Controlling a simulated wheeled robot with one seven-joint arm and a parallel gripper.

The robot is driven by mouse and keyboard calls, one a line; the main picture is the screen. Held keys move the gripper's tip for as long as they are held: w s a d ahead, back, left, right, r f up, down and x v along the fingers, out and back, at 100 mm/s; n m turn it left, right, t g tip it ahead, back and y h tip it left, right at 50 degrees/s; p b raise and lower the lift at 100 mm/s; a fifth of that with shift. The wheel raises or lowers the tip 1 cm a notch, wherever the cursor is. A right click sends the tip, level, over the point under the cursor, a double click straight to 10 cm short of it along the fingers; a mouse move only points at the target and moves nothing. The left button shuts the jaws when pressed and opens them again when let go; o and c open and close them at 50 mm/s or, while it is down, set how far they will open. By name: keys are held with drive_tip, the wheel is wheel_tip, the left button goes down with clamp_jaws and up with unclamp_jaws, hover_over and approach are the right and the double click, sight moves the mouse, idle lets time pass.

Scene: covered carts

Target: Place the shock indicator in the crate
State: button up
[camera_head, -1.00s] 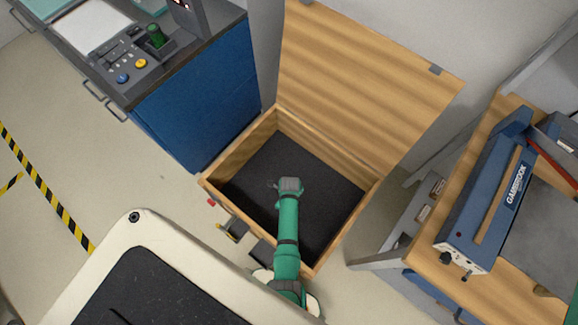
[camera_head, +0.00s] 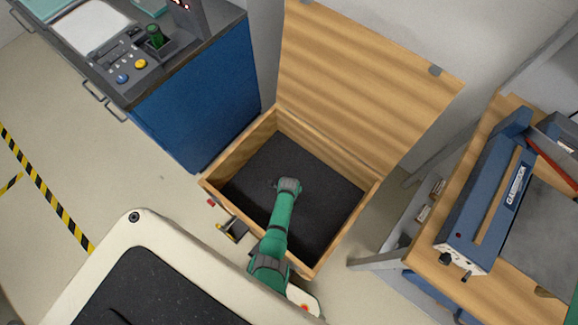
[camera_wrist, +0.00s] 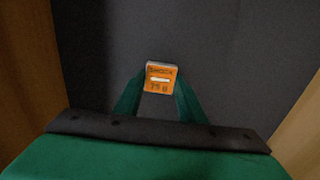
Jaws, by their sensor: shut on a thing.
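The shock indicator (camera_wrist: 159,77) is a small orange block with a white top edge and dark print. In the wrist view it sits between the two green fingers of my gripper (camera_wrist: 158,92), which is shut on it. Behind it is the dark floor of the crate, with wooden walls at both sides. In the head view the wooden crate (camera_head: 325,190) stands open with its lid raised. The end of my arm is over the crate's interior. My fingertips and the indicator are hidden there, and the gap to the crate floor cannot be told.
A blue cabinet (camera_head: 200,100) with a control panel stands close to the crate's left. The raised lid (camera_head: 365,85) closes off the back. A wooden bench with a blue machine (camera_head: 490,190) stands at the right. The crate floor looks clear.

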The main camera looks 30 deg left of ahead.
drive_tip(key=shift+f, duration=0.15)
drive_tip(key=o, duration=1)
drive_tip(key=shift+s+a, duration=0.1)
drive_tip(key=shift+r, duration=0.45)
wheel_tip(320, 180, up, 12)
drive_tip(key=shift+f, duration=0.25)
